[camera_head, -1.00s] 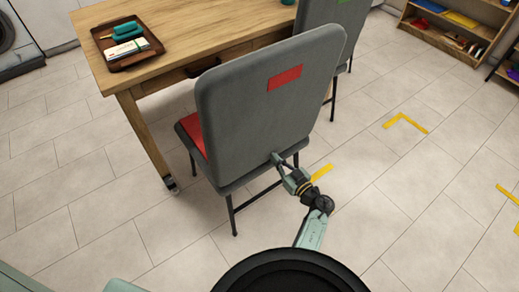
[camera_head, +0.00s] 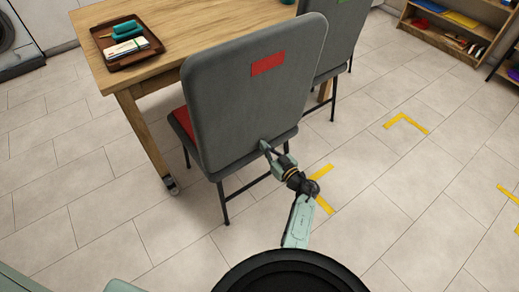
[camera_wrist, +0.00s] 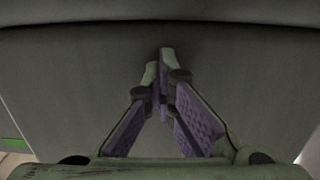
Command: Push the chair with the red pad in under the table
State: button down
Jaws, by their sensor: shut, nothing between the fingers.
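The chair with the red pad (camera_head: 184,124) stands at the near side of the wooden table (camera_head: 120,88), its grey back (camera_head: 240,110) toward me and a red patch (camera_head: 268,63) high on it. The seat front is hidden behind the back. My gripper (camera_head: 266,147) is shut and empty, its tips at the lower part of the backrest, right of its middle. In the wrist view the shut fingers (camera_wrist: 164,58) point at the grey backrest (camera_wrist: 70,85), which fills most of the picture; the tips seem to touch it.
A second grey chair (camera_head: 338,45) with a green patch stands close on the right. A brown tray (camera_head: 127,57) lies on the table. A table leg with a caster (camera_head: 171,186) stands just left of the chair. Yellow floor marks (camera_head: 325,205) lie on open tiles to the right.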

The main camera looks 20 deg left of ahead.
jog(key=shift+b+x, duration=1.3)
jog(key=shift+x, duration=3.6)
jog(key=shift+b+x, duration=2.75)
jog(key=shift+x, duration=2.25)
jog(key=shift+s+r+p, duration=0.15)
jog(key=shift+s+p, duration=0.1)
jog(key=shift+p, duration=0.2)
jog(key=p+v, duration=0.6)
jog(key=v, duration=0.1)
jog(key=shift+w+d, duration=0.1)
jog(key=shift+d, duration=0.05)
jog(key=shift+p+v, duration=0.95)
jog(key=shift+v, duration=0.2)
jog(key=shift+s+d, duration=0.25)
